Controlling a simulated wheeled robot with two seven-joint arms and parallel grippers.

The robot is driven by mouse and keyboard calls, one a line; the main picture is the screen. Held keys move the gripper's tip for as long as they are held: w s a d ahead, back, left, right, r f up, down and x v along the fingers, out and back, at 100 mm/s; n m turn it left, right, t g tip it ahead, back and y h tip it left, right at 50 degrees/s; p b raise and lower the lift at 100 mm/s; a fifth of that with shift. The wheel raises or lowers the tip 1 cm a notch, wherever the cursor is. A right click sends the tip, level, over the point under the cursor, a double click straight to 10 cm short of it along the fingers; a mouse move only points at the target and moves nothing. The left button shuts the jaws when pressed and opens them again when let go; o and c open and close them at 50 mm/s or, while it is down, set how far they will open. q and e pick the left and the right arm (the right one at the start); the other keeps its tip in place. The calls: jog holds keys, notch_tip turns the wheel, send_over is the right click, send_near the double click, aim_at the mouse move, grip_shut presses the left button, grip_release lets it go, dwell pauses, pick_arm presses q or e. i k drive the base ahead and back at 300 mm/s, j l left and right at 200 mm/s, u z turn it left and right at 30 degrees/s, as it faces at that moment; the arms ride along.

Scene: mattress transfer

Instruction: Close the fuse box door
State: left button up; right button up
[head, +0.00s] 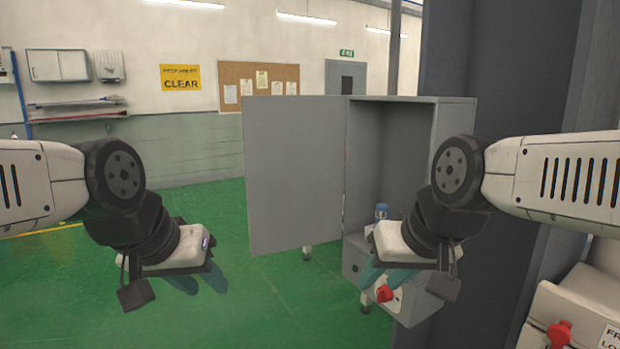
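The grey fuse box (452,118) stands right of centre in the head view. Its door (292,175) is swung wide open to the left, hinged on the box's left side. The inside of the box shows as a bare grey recess, with its lower part hidden behind my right arm. My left gripper (208,282) is left of and below the door, apart from it, over the green floor. My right gripper (385,278) is in front of the lower part of the box. Both grippers show teal fingers; the finger gap is not clear on either.
A lower grey unit with a red knob (384,293) is below. A dark column (500,75) rises at right, with a white panel (575,315) at lower right. The green floor (265,310) at left is open.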

aim_at(293, 145)
jog(key=i+j+z, duration=0.4)
jog(key=j+z, duration=0.15)
jog(key=j, duration=0.15)
jog(key=i+j+z, duration=0.15)
jog(key=j+z, duration=0.15)
jog(key=i+j+z, duration=0.1)
jog(key=j+z, duration=0.2)
jog(key=j, duration=0.2)
jog(key=i+j+z, duration=0.15)
jog(key=j+z, duration=0.8)
jog(key=j, duration=0.2)
jog(key=k+j+z, duration=0.1)
jog(key=j+z, duration=0.4)
jog(key=k+j+z, duration=0.2)
jog(key=j+z, duration=0.25)
jog(key=j, duration=0.25)
jog(key=k+z, duration=0.75)
